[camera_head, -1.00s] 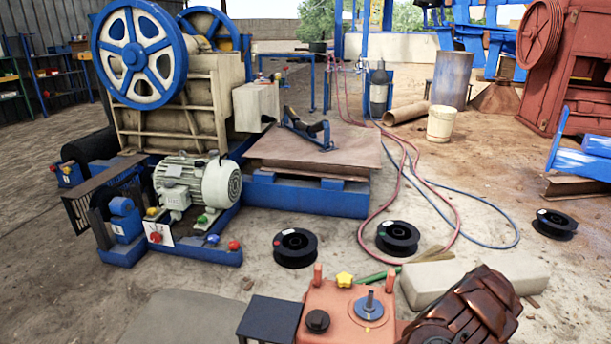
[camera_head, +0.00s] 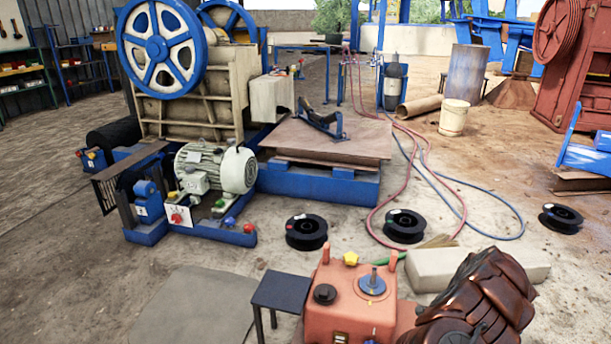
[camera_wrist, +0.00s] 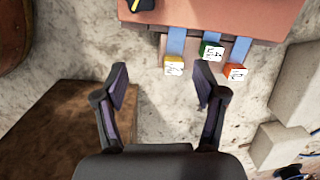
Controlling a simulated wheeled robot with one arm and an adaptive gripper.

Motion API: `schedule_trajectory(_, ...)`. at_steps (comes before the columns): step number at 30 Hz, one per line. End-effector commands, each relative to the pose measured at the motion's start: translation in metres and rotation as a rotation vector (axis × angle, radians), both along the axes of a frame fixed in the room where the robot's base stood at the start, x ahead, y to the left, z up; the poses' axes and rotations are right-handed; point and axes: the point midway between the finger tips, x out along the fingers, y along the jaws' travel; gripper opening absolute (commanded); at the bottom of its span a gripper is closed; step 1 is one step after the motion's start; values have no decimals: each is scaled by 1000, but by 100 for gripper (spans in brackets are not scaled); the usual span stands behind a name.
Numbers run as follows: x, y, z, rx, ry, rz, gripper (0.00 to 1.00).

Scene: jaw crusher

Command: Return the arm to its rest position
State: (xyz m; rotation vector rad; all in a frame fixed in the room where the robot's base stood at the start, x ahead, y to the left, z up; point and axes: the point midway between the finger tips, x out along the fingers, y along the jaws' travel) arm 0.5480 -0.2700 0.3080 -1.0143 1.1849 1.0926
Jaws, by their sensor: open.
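My gripper (camera_wrist: 162,82) shows in the wrist view with its two dark fingers spread wide apart. It is open and nothing is between the fingers. Beyond the fingertips, an orange-pink machine body (camera_wrist: 220,18) carries blue strips ending in a yellow cube (camera_wrist: 174,66), a green cube (camera_wrist: 211,51) and a red cube (camera_wrist: 237,71). The fingers appear apart from these cubes, though depth is hard to judge. My arm and gripper are not seen in the head view.
An orange box with knobs (camera_head: 345,318), a dark stool (camera_head: 281,291) and a ribbed copper-brown thing (camera_head: 478,308) stand close in front. Behind are black spools (camera_head: 306,232), a motor (camera_head: 217,168), the blue-wheeled crusher (camera_head: 200,110) and hoses (camera_head: 458,205). Concrete floor at lower left is clear.

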Motion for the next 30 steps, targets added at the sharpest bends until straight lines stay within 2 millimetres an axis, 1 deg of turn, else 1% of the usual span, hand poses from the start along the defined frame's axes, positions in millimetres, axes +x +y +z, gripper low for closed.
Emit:
schedule_trajectory(1, 7, 11, 15, 15, -12, 26, 71)
schedule_trajectory(2, 10, 17, 21, 23, -17, 43, 71)
schedule_trajectory(5, 22, 43, 47, 57, -38, 110, 71)
schedule_trajectory(7, 32, 63, 73, 81, -61, 168, 71)
schedule_trajectory(11, 47, 111, 134, 132, -108, 311, 71)
schedule_trajectory(12, 49, 126, 153, 145, -122, 359, 71)
schedule_trajectory(14, 52, 146, 181, 163, -142, 425, 71)
schedule_trajectory(15, 52, 159, 201, 173, -154, 472, 71)
schedule_trajectory(17, 49, 178, 228, 189, -167, 540, 71)
schedule_trajectory(18, 48, 190, 248, 197, -178, 585, 71)
schedule_trajectory(19, 46, 198, 262, 201, -187, 620, 71)
schedule_trajectory(23, 32, 232, 321, 214, -215, 767, 71)
schedule_trajectory(24, 27, 241, 337, 215, -221, 808, 71)
schedule_trajectory(26, 18, 253, 363, 214, -232, 872, 71)
schedule_trajectory(27, 11, 261, 380, 215, -236, 915, 71)
schedule_trajectory(29, -2, 272, 402, 213, -238, 979, 71)
schedule_trajectory(30, -10, 278, 419, 209, -242, 1020, 71)
